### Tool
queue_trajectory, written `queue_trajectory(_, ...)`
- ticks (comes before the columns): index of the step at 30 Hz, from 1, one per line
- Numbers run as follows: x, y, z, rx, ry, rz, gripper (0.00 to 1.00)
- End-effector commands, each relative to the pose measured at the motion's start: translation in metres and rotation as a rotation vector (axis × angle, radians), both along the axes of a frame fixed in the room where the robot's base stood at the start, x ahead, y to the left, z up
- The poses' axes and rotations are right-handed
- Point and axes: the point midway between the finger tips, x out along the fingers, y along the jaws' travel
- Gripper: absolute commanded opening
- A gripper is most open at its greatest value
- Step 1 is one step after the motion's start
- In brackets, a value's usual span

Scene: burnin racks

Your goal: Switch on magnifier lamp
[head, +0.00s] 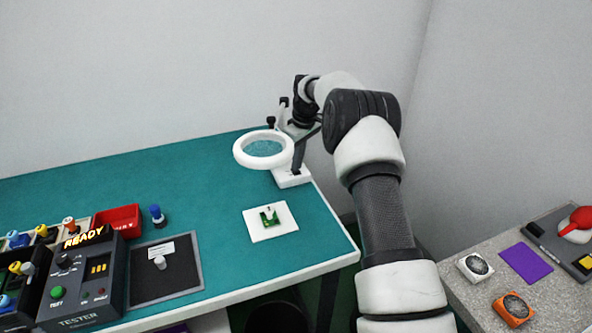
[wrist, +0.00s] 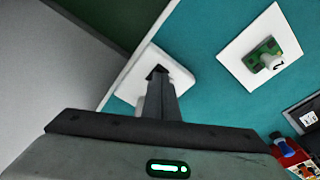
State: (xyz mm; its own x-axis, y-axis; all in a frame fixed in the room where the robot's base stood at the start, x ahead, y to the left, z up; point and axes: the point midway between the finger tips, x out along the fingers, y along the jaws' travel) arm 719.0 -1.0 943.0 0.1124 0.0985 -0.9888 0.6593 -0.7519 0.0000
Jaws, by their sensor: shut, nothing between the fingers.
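The magnifier lamp (head: 239,156) stands at the table's back right. Its white ring surrounds a clear lens; no clear glow shows on it. Its white base (head: 290,180) and dark post rise near the right edge. The wrist view shows the base (wrist: 180,75) ahead, with a dark upright part in front of it. My gripper (head: 295,125) is shut and empty, high beside the lamp's post and arm. Its fingertips are hard to make out, so I cannot tell whether they touch the lamp. I cannot make out the lamp's switch.
A white card with a green part (head: 270,222) lies in front of the lamp. The tester (head: 85,280), a dark mat (head: 165,285) and a red bin (head: 117,219) are at left. A grey side table (head: 460,290) stands at right. The back of the teal table is clear.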

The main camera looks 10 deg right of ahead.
Motion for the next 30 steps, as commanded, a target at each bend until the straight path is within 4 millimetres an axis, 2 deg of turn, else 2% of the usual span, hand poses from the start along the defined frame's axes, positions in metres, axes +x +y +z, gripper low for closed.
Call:
queue_trajectory(18, 0.000, 0.000, -0.007, 0.000, 0.000, 0.000, 0.00)
queue_trajectory(30, 0.000, 0.000, 0.021, 0.000, 0.000, 0.000, 0.00)
